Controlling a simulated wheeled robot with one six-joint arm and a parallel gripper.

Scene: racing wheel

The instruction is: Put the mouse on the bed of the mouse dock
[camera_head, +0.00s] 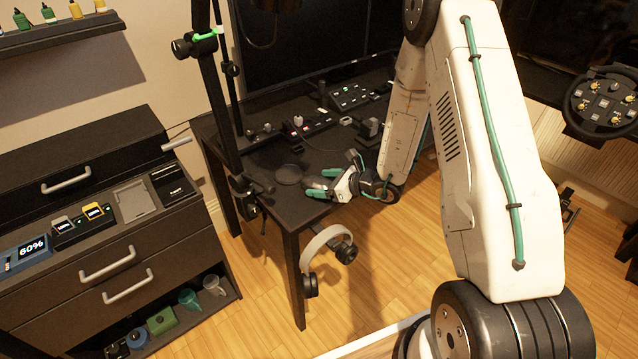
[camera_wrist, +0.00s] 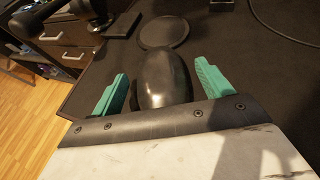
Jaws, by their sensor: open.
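The dark, glossy, rounded mouse (camera_wrist: 166,80) lies on the black desk (camera_wrist: 254,75) in the wrist view. My gripper (camera_wrist: 161,70) is open, with one teal finger on each side of the mouse. A gap shows between the mouse and the right finger; contact on the left is unclear. In the head view my gripper (camera_head: 314,183) is low over the desk's near edge, and I cannot make out the mouse there. A flat dark round disc (camera_wrist: 164,32) lies just beyond the mouse. I cannot tell whether it is part of the mouse dock.
A black stand post (camera_head: 226,120) is clamped at the desk's left edge. Small devices (camera_head: 310,125) and a button box (camera_head: 352,95) stand further back. Headphones (camera_head: 328,250) hang below the front edge. A drawer cabinet (camera_head: 110,262) with several items on top stands left.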

